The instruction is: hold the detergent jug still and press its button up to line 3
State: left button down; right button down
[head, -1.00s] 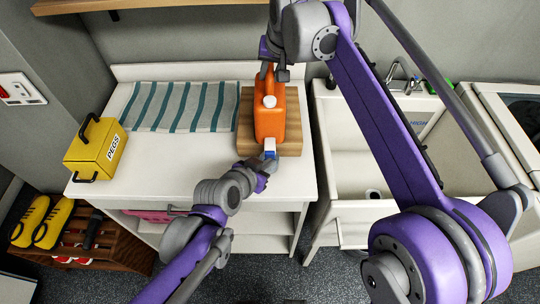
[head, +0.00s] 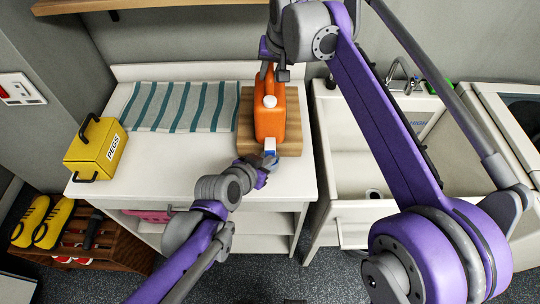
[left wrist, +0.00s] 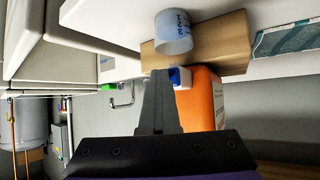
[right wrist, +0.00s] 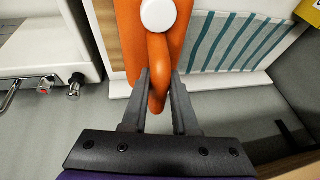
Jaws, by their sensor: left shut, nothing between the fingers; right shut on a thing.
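The orange detergent jug (head: 269,118) lies on a wooden board (head: 291,147) on the white counter, with its white cap (head: 269,101) facing up. A white spout with a blue button (left wrist: 181,77) shows at the jug's front end. A translucent cup (left wrist: 173,34) with blue numbered lines is by the board in the left wrist view; its fill level is unclear. My left gripper (left wrist: 159,76) is shut and empty, its tips right beside the button; contact is unclear. My right gripper (right wrist: 159,82) is shut on the jug's handle (right wrist: 158,65) at the back.
A striped cloth (head: 180,106) lies left of the board, and a yellow pegs box (head: 95,151) stands at the counter's left end. A white sink (head: 360,170) is to the right, partly behind my right arm. A wooden crate (head: 105,250) stands on the floor.

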pick_arm(q)
jog(key=shift+s, duration=1.05)
jog(key=shift+s, duration=2.5)
dwell(0.5)
jog(key=s, duration=0.3)
jog(key=shift+s, duration=0.35)
jog(key=shift+w, duration=0.1)
jog(key=w, duration=0.8)
jog(key=shift+w, duration=0.35)
